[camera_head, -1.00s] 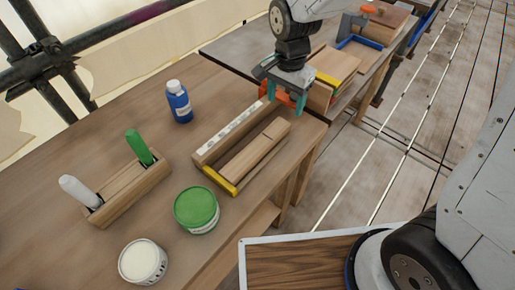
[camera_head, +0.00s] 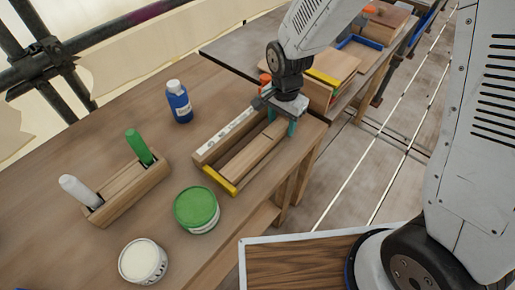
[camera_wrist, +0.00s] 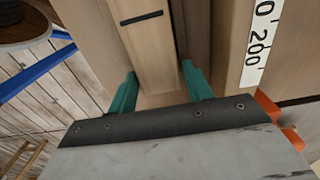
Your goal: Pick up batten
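The batten (camera_head: 252,153) is a pale wooden bar lying lengthwise in a wooden fixture with a yellow end strip (camera_head: 220,180) and a white printed scale along its far side (camera_head: 238,123). My gripper (camera_head: 281,122) is down at the fixture's right end, over the end of the batten. In the wrist view, the batten (camera_wrist: 150,55) carries a dark cross mark and runs between my two teal fingers (camera_wrist: 159,72). The fingers stand apart, one on each side of its near end. Whether either touches the wood cannot be told. The far finger is mostly hidden in the head view.
On the bench (camera_head: 100,165) stand a blue bottle (camera_head: 179,103), a green-lidded tin (camera_head: 196,208), a white tub (camera_head: 143,260) and a wooden holder (camera_head: 128,192) with green and white handled tools. More wooden blocks (camera_head: 337,66) lie beyond my gripper. The left bench has free room.

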